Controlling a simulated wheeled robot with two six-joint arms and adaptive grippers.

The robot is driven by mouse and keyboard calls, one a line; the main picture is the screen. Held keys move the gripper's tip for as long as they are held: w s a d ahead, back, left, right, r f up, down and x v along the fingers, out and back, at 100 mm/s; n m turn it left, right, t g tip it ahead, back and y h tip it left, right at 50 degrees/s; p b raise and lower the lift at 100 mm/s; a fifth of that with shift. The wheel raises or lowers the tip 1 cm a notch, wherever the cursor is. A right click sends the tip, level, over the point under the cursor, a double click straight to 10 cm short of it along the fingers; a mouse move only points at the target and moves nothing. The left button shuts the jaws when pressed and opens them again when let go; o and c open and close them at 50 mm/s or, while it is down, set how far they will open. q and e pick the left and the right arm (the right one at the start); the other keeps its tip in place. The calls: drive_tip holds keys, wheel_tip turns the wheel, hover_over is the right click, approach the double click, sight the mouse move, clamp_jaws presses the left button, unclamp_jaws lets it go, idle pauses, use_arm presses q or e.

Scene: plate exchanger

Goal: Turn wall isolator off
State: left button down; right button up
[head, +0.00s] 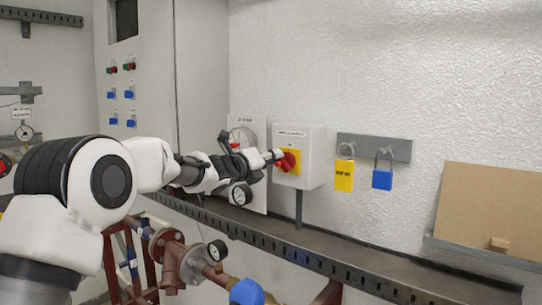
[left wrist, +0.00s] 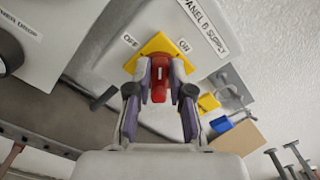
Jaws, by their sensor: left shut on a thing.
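The wall isolator (head: 311,155) is a white box on the wall with a yellow plate and a red rotary knob (head: 287,162). In the left wrist view its label reads "PANEL D SUPPLY", and the yellow plate (left wrist: 159,43) lies near the OFF and ON marks. My left gripper (head: 281,157) reaches the knob from the left. In the left wrist view its fingers (left wrist: 159,80) are shut on either side of the red knob (left wrist: 158,88). The knob points between the two marks as pictured; its exact setting is hard to tell. My right gripper is not in view.
A gauge panel (head: 248,195) stands left of the isolator, behind my left arm. A rail (head: 400,150) to the right holds a yellow tag (head: 344,177) and a blue padlock (head: 382,179). A slotted tray (head: 340,262) runs below. A brown board (head: 490,215) is at far right.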

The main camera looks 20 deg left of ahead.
use_arm(q)
drive_tip(key=shift+w+a+f+n+p, duration=0.15)
drive_tip(key=shift+n+p, duration=0.3)
drive_tip(key=shift+n, duration=1.1)
drive_tip(key=shift+f+n+p, duration=0.3)
drive_tip(key=shift+n+p, duration=0.15)
drive_tip(key=shift+n, duration=1.05)
drive_tip(key=shift+w+a+f+n+p, duration=0.15)
drive_tip(key=shift+n+p, duration=0.3)
drive_tip(key=shift+n, duration=1.1)
drive_tip(key=shift+s+d, duration=0.1)
drive_tip(key=c, duration=1)
unclamp_jaws()
drive_tip(key=shift+d, duration=0.1)
drive_tip(key=shift+c, duration=0.2)
drive_tip(key=v, duration=1.1)
drive_tip(key=shift+d+f, duration=0.2)
drive_tip(key=shift+d, duration=0.05)
drive_tip(key=shift+s, duration=0.1)
